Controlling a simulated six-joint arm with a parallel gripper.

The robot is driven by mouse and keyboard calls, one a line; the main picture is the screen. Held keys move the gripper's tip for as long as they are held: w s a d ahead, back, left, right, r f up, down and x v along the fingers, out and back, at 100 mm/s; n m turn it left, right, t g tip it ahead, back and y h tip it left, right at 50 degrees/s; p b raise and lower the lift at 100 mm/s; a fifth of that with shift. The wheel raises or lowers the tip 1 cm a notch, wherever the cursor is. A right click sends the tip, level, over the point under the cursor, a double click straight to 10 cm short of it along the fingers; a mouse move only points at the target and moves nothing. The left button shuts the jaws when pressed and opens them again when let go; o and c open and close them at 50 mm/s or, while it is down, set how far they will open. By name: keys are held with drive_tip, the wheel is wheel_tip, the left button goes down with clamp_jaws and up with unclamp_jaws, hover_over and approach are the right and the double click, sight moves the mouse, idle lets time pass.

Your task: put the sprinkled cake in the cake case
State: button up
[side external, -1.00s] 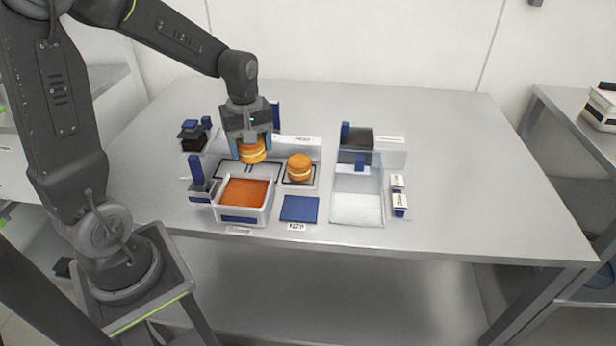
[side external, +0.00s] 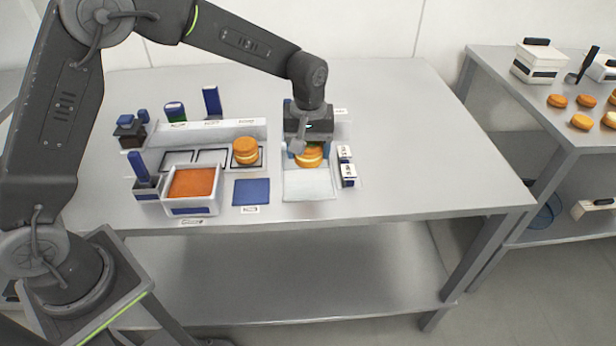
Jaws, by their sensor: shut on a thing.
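My gripper (side external: 310,157) is shut on a round orange-brown cake with a pale filling band (side external: 309,160). It holds the cake at the back part of the pale, clear-walled cake case (side external: 308,187). I cannot tell whether the cake touches the case floor, and sprinkles on it are too small to make out. The gripper hides the rear of the case. A second, similar filled cake (side external: 245,151) sits on a black-outlined square to the left.
A white tray of orange-brown filling (side external: 193,183) and a blue square pad (side external: 252,192) lie left of the case. Small white labelled blocks (side external: 347,173) stand close on its right. The table right of them is clear. A side table (side external: 575,85) holds several cakes.

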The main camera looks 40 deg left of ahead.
drive_tip(key=shift+f, duration=3.55)
drive_tip(key=shift+f, duration=0.1)
drive_tip(key=o, duration=0.7)
